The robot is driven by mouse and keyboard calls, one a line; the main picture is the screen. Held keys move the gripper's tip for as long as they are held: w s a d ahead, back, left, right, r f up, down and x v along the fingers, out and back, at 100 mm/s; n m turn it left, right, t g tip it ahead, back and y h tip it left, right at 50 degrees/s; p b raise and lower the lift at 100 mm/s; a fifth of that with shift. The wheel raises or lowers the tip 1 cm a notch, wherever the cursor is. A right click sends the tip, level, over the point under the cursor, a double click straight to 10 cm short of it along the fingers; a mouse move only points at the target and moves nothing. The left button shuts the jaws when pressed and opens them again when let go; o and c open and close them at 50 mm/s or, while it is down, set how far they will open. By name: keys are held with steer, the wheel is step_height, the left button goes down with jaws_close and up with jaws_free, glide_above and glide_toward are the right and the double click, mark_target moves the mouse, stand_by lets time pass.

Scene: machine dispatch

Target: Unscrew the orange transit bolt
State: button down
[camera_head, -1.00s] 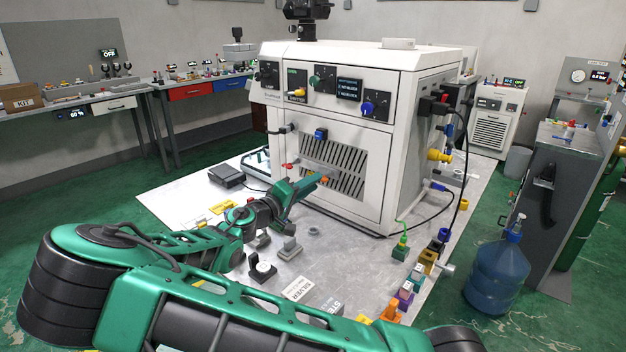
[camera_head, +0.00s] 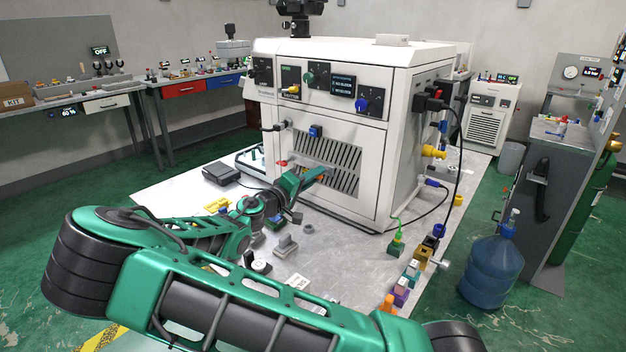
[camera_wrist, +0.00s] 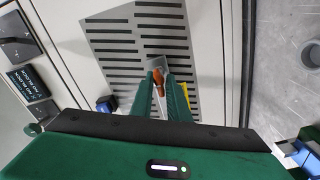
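The orange transit bolt (camera_wrist: 158,77) shows in the wrist view at the lower part of the machine's slotted grille. My gripper (camera_wrist: 163,88) has its two green fingers on either side of it, close to it. The gap between the fingers is narrow, and I cannot tell whether both fingers touch the bolt.
The white machine (camera_head: 345,205) stands on a light floor plate (camera_head: 160,193). Loose parts, including a grey bracket (camera_head: 285,246), lie before it. Coloured blocks and a blue water bottle (camera_head: 492,265) stand at the right. A blue knob (camera_wrist: 106,104) sits beside the grille.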

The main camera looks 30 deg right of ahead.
steer(key=n, duration=0.4)
steer(key=shift+f+n, duration=0.15)
steer(key=shift+n, duration=0.25)
steer(key=c, duration=1.7)
jaws_free()
steer(key=shift+s+a, duration=0.1)
steer(key=shift+a, duration=0.05)
steer(key=v, duration=0.3)
steer(key=shift+s+a, duration=0.15)
steer(key=shift+a, duration=0.15)
